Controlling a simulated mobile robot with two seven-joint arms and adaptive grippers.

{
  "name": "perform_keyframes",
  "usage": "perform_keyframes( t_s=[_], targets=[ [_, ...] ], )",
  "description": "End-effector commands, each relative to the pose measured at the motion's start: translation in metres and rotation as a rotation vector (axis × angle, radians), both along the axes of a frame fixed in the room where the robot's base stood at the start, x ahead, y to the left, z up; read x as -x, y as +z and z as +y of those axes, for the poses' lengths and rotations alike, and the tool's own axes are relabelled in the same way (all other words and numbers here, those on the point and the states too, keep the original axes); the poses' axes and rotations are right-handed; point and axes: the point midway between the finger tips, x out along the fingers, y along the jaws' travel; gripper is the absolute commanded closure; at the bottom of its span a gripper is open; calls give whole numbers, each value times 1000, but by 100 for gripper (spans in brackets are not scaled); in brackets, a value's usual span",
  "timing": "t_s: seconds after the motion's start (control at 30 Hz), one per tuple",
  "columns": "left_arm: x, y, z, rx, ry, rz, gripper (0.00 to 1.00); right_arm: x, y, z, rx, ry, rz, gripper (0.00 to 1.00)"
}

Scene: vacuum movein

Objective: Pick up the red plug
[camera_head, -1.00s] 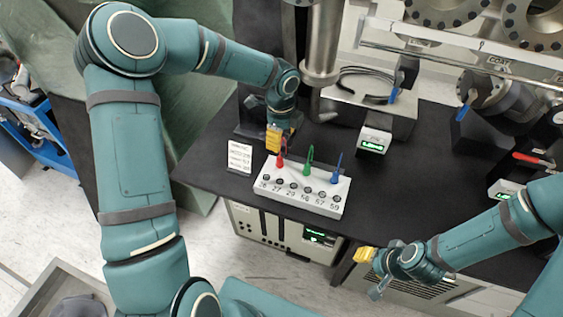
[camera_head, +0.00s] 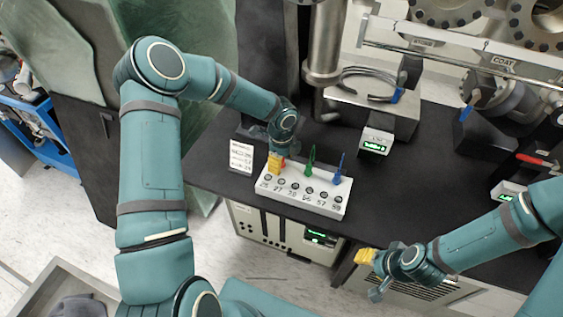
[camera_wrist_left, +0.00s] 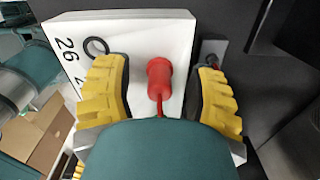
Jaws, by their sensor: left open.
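The red plug (camera_wrist_left: 160,79) stands in the white numbered block, between the two yellow fingers of my left gripper (camera_wrist_left: 162,92) in the left wrist view. The fingers are open, with a gap on each side of the plug. In the head view my left gripper (camera_head: 276,163) is at the left end of the white block (camera_head: 318,206) and hides most of the red plug. A green plug (camera_head: 310,161) and a blue plug (camera_head: 338,170) stand upright in the same block. My right gripper (camera_head: 366,256) is at the table's front edge, away from the plugs; its jaw state is unclear.
A small white label card (camera_head: 241,157) stands left of the block. A small display box (camera_head: 375,141) is behind it to the right. A metal column (camera_head: 325,45) and a metal stand (camera_head: 370,109) rise behind.

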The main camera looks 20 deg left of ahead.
Motion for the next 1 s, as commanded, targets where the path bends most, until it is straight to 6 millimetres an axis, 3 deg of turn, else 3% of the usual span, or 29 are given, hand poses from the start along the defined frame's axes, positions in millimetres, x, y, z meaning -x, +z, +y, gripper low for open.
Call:
perform_keyframes(
  t_s=[0.13,0.17,0.3,0.33,0.77,1.0],
  targets=[
    [0,0,0,0,0,0,44,0,0,0,0,0,0,53],
    [0,0,0,0,0,0,49,0,0,0,0,0,0,53],
    [0,1,0,0,0,0,98,0,0,0,0,0,0,53],
    [0,1,0,0,0,0,100,0,0,0,0,0,0,53],
    [0,2,0,0,0,0,100,0,0,0,0,0,0,53],
    [-1,35,1,-2,0,-4,100,0,2,0,0,0,0,53]
  ],
)
